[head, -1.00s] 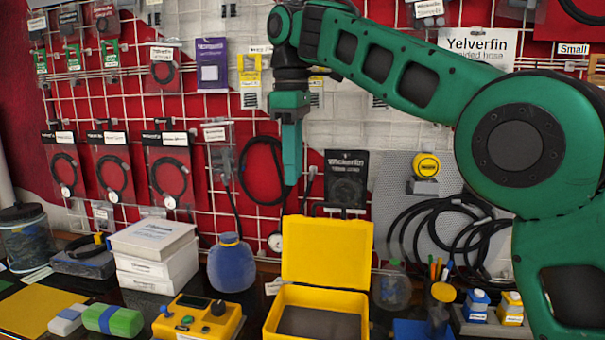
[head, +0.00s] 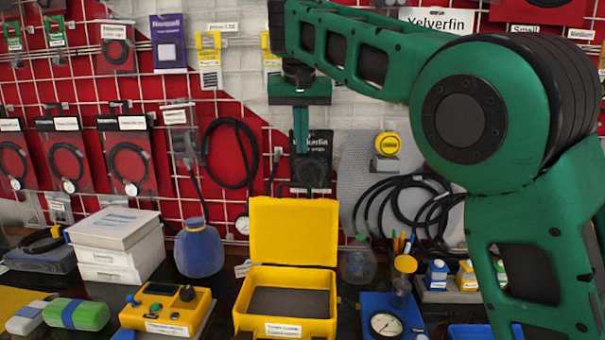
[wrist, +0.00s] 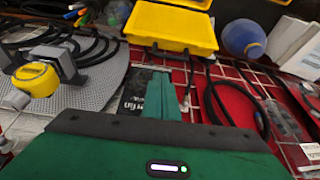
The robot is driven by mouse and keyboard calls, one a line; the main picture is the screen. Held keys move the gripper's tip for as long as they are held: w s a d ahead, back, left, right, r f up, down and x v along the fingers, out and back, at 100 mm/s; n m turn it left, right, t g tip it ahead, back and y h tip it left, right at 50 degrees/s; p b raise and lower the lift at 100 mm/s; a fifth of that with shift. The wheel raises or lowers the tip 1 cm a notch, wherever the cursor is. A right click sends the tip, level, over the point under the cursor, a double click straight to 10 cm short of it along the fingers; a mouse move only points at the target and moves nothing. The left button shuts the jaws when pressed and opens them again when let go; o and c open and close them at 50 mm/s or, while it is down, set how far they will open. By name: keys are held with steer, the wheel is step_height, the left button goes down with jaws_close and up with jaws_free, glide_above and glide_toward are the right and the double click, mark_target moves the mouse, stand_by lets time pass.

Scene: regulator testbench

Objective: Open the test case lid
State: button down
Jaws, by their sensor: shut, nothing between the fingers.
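The yellow test case (head: 285,325) stands on the dark bench in the middle of the head view. Its lid (head: 293,231) stands upright at the back, and a dark grey floor shows inside. My green gripper (head: 301,142) hangs above and behind the lid, in front of the wall grid, pointing down. It is shut, empty and apart from the lid. In the wrist view the shut fingers (wrist: 161,98) point toward the yellow lid (wrist: 172,24) at the top, with a gap between.
A yellow regulator box (head: 166,308) and white boxes (head: 117,245) stand left of the case, with a blue round bottle (head: 198,249) behind. A blue gauge stand (head: 388,318) is close on the right. Black hoses (head: 415,205) hang on the wall.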

steer(key=x, duration=1)
steer(key=shift+w+d, duration=0.1)
steer(key=shift+d, duration=0.1)
steer(key=shift+t, duration=0.7)
steer(key=s, duration=0.3)
steer(key=s+r, duration=0.1)
steer(key=s, duration=0.1)
steer(key=shift+s+a, duration=0.2)
steer(key=shift+a, duration=0.15)
